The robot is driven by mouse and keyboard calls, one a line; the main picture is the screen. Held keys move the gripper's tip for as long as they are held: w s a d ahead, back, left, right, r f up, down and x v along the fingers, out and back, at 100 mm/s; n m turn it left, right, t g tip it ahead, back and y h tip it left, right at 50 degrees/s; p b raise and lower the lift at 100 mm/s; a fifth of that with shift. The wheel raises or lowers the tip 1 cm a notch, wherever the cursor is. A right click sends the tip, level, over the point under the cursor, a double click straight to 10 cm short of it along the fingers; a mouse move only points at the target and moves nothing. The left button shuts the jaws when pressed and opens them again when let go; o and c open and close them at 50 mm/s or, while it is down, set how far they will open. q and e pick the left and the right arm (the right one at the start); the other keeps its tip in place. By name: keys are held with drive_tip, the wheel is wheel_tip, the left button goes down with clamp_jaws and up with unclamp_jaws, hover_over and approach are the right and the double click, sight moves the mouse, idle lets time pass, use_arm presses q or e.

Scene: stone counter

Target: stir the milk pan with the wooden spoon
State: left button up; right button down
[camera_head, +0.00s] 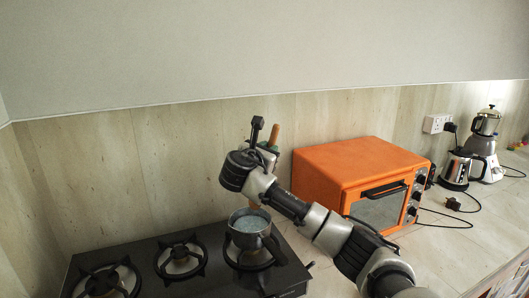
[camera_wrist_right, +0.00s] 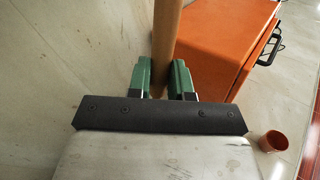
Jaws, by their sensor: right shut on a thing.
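My right gripper (camera_head: 271,148) is above and behind the milk pan, with its wrist in front of it. Its green fingers (camera_wrist_right: 164,80) are shut on the handle of the wooden spoon (camera_wrist_right: 167,35). In the head view the top of the spoon (camera_head: 275,133) sticks up above the fingers, nearly upright. The milk pan (camera_head: 240,239), grey with pale bluish contents, stands on the right burner of the hob. My left gripper is not in view.
The black gas hob (camera_head: 146,257) has bare burners left of the pan. An orange oven (camera_head: 340,165) stands right of my gripper. A kettle (camera_head: 455,170) and a blender (camera_head: 487,135) are farther right. A small orange-brown cup (camera_wrist_right: 273,141) shows in the wrist view.

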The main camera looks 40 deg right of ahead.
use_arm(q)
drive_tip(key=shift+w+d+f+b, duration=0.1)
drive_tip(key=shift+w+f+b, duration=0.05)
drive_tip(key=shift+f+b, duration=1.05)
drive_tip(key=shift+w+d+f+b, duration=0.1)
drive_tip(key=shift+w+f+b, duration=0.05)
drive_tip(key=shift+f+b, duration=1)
use_arm(e)
wheel_tip(320, 180, down, 10)
drive_tip(key=a, duration=0.1)
drive_tip(key=shift+w+a, duration=0.15)
drive_tip(key=shift+w, duration=0.2)
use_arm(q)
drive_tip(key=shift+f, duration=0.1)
